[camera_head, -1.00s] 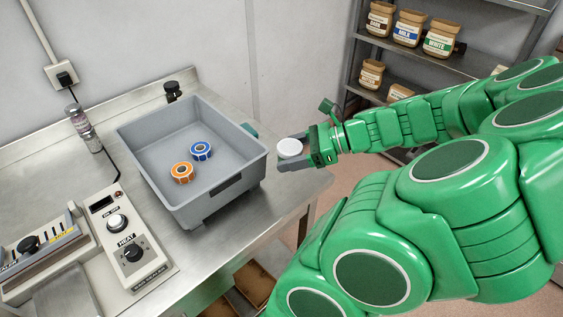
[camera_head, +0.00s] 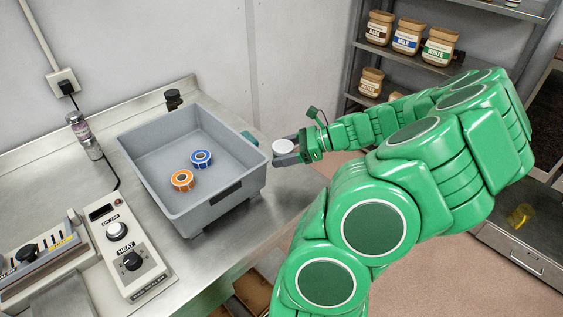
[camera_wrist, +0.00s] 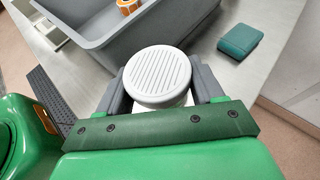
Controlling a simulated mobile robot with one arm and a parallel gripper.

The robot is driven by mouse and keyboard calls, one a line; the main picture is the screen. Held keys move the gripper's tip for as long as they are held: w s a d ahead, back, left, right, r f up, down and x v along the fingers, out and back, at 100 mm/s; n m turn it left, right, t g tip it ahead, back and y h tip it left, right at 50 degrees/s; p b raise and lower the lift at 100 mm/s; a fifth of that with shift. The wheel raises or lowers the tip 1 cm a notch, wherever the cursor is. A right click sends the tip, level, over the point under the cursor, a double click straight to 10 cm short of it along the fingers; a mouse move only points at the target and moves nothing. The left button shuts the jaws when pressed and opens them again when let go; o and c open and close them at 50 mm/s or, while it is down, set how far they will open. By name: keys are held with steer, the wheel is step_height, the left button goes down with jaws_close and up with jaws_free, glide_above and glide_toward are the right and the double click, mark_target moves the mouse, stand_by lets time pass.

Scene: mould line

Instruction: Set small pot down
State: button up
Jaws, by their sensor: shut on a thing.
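The small pot has a white ribbed round lid (camera_wrist: 157,74) and sits between the two grey fingers of my gripper (camera_wrist: 160,92) in the wrist view. In the head view the white pot (camera_head: 283,146) is at the end of my gripper (camera_head: 286,156), just right of the grey bin. My gripper is shut on the pot, near the right end of the steel bench (camera_head: 285,198). The pot's lower part is mostly hidden by the fingers, and I cannot tell whether its base touches the bench.
The grey bin (camera_head: 237,194) holds an orange tape roll (camera_head: 182,181) and a blue one (camera_head: 201,159). A teal block (camera_wrist: 241,40) lies on the bench beyond the pot. A heat control box (camera_head: 127,246) stands at left. Bare bench lies in front of the bin.

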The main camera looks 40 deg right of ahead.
mark_target(282, 170)
steer(key=shift+w+d+f, duration=0.3)
steer(key=shift+w+f, duration=0.15)
steer(key=shift+f, duration=0.15)
steer(key=shift+w+d+f, duration=0.35)
steer(key=shift+w+f, duration=0.05)
steer(key=shift+f, duration=0.25)
steer(key=shift+w+d+f, duration=0.3)
steer(key=shift+w+f, duration=0.15)
steer(key=shift+f, duration=0.15)
steer(key=shift+w+f, duration=0.1)
steer(key=shift+f, duration=1.55)
steer(key=o, duration=1.1)
steer(key=shift+f, duration=0.1)
steer(key=shift+d, duration=0.1)
steer(key=v, duration=1.2)
